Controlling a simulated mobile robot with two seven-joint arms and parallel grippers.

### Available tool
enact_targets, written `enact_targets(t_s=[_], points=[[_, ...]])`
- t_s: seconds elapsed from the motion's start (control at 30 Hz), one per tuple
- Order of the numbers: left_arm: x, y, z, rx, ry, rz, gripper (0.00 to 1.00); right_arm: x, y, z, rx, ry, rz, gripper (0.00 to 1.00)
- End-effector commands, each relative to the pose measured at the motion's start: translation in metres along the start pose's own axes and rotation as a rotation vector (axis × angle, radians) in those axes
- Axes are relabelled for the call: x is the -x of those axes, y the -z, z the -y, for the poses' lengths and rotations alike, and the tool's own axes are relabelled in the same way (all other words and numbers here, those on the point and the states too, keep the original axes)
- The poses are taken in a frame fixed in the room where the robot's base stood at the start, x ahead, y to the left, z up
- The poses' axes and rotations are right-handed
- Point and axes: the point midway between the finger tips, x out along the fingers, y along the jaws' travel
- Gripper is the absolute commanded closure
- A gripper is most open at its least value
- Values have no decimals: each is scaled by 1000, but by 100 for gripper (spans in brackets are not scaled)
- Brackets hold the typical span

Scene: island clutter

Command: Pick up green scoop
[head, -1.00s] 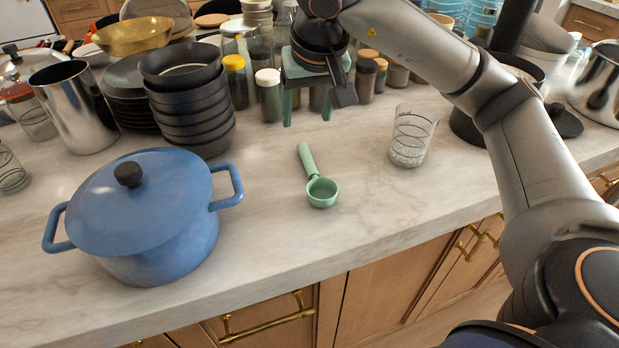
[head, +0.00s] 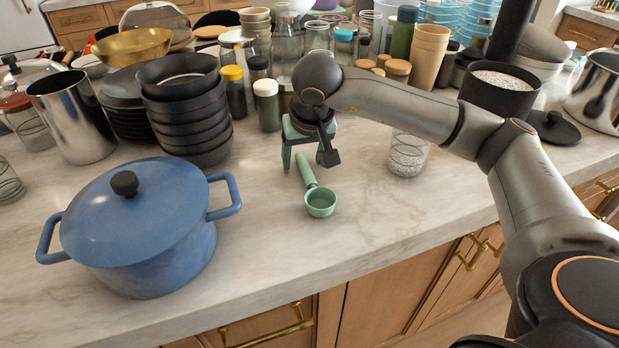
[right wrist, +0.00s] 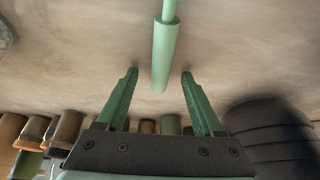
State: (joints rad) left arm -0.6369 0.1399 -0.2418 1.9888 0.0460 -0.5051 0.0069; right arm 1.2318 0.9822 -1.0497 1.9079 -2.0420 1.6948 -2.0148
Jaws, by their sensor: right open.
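The green scoop (head: 320,202) lies on the marble countertop, its round bowl toward the front edge and its handle pointing back. My right gripper (head: 304,168) is open above the handle end, with its green fingers pointing down. In the right wrist view, the scoop's handle (right wrist: 165,52) runs down from the top edge, and its end sits between the two open fingertips (right wrist: 160,78), touching neither. The scoop's bowl is out of that view. My left gripper is not in view.
A blue lidded pot (head: 140,228) stands left of the scoop. A clear glass (head: 408,153) stands to the right, under my arm. The countertop (head: 400,215) in front of it is clear.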

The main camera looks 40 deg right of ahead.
Motion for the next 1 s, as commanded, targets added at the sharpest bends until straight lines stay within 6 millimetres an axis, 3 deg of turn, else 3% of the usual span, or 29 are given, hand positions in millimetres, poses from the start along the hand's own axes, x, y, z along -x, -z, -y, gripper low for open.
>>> enact_targets(t_s=[0.17,0.77,1.0], points=[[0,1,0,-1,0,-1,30,0,0,0,0,0,0,31],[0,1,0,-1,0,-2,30,0,0,0,0,0,1,99],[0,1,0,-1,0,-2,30,0,0,0,0,0,1,100]])
